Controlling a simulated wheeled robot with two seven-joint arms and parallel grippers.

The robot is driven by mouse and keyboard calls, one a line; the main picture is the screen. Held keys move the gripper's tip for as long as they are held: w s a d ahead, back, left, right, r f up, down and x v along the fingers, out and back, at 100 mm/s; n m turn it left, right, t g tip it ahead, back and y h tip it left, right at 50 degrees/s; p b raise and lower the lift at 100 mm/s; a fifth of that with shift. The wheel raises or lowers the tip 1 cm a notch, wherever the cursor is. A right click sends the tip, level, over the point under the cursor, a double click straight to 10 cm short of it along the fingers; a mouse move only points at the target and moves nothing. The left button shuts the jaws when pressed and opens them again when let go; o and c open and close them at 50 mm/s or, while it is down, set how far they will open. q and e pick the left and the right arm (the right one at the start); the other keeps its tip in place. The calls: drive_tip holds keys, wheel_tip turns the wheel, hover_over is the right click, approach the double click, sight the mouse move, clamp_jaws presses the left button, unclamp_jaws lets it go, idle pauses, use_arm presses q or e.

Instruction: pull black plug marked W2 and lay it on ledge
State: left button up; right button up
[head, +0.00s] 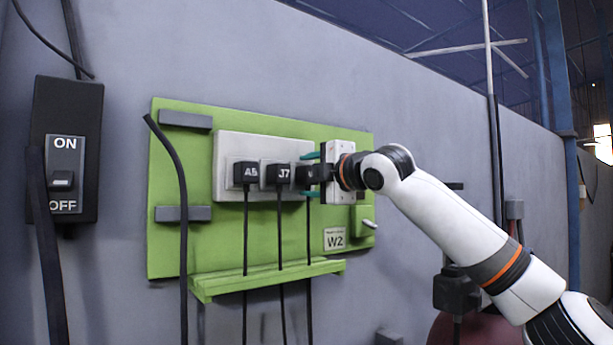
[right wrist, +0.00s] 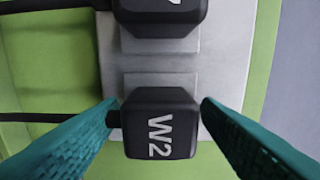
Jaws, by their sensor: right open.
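The black plug marked W2 (right wrist: 160,125) sits in the light grey socket strip (head: 232,142), its label plain in the right wrist view. In the head view the same plug (head: 308,174) is the rightmost of three, partly covered by my right gripper (head: 312,175). My right gripper is open, with one teal finger (right wrist: 65,145) and the other (right wrist: 245,140) on either side of the plug. No firm contact shows. The green ledge (head: 268,277) runs below the plugs. My left gripper is not in view.
Plugs A5 (head: 246,173) and J7 (head: 278,173) stand close beside W2, each with a hanging black cord. A W2 tag (head: 334,239) is on the green board (head: 170,245). An ON/OFF switch box (head: 66,150) is at the left. The ledge top looks bare apart from cords passing it.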

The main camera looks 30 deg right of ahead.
idle(0.3)
clamp_jaws()
drive_tip(key=shift+s, duration=0.25)
drive_tip(key=shift+s+d+b, duration=0.15)
drive_tip(key=shift+s+b, duration=0.3)
drive_tip(key=shift+s, duration=0.95)
drive_tip(key=shift+s+d+b, duration=0.1)
drive_tip(key=shift+s+b, duration=0.3)
drive_tip(key=shift+s, duration=1)
